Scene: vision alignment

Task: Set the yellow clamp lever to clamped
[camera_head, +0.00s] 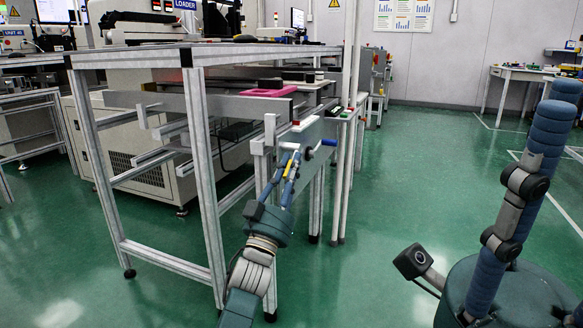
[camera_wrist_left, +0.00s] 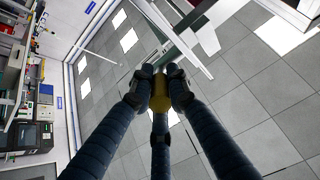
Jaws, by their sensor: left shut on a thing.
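The yellow clamp lever (camera_head: 289,169) shows as a small yellow piece between the fingers of my left gripper (camera_head: 289,164), at the front end of the grey metal bench. In the left wrist view the yellow lever (camera_wrist_left: 160,96) is a short yellow cylinder. The dark blue fingers of my left gripper (camera_wrist_left: 159,88) are shut on it from both sides, with a third finger below. Most of the lever's mount is hidden, and I cannot tell the lever's setting.
A blue knob (camera_head: 329,142) sticks out just right of my left gripper. A pink tray (camera_head: 268,92) lies on the machine behind. A metal-framed table (camera_head: 205,170) stands close on the left. The green floor to the right of the bench is clear.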

